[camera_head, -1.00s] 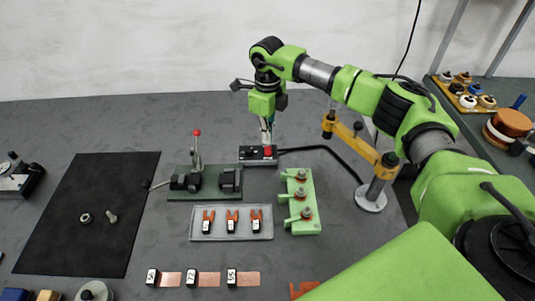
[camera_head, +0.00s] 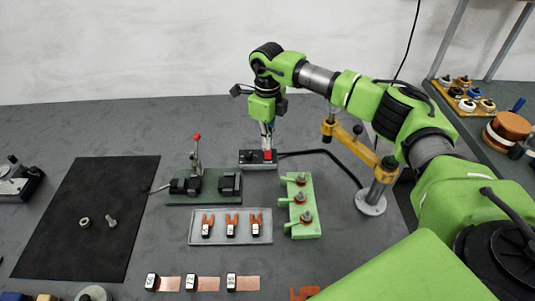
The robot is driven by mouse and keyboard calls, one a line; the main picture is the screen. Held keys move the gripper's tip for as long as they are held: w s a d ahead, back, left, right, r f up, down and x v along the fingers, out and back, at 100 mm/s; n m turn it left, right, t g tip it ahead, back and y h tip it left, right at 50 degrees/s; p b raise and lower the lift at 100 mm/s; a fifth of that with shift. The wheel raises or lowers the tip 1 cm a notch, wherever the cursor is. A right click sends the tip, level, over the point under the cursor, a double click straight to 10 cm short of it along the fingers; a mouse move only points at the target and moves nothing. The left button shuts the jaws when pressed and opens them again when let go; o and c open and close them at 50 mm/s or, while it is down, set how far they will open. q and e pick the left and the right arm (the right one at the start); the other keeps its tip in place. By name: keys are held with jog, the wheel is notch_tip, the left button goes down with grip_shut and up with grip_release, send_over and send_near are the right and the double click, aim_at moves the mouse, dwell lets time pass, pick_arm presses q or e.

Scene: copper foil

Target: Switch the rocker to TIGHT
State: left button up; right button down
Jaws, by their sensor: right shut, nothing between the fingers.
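A small dark control box (camera_head: 258,165) with a pale front edge stands near the back middle of the table. A red rocker (camera_head: 268,155) shows at the right of its top; I cannot read any labels or tell which way it is tipped. My right gripper (camera_head: 267,147) points down at the box, its fingertips shut at or just above the rocker and partly covering it. I cannot tell whether the fingertips touch it. Nothing shows between the fingers. My left gripper is out of view.
In front of the box are a green toggle clamp base (camera_head: 203,199) with an upright red-knobbed lever, a grey tray (camera_head: 259,235) of copper terminals, and a green post block (camera_head: 302,224). A yellow-armed stand (camera_head: 370,205) is at right. The black mat (camera_head: 60,235) has free room.

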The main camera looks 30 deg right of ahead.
aim_at(268, 152)
jog(key=shift+s+f+b, duration=0.1)
jog(key=shift+f+b, duration=0.8)
jog(key=shift+f, duration=0.55)
dwell(0.9)
jog(key=shift+r, duration=0.1)
jog(key=shift+r+p, duration=0.7)
jog(key=shift+r, duration=0.1)
jog(key=shift+r+p, duration=1.6)
jog(key=shift+r, duration=1.1)
jog(key=shift+f, duration=0.15)
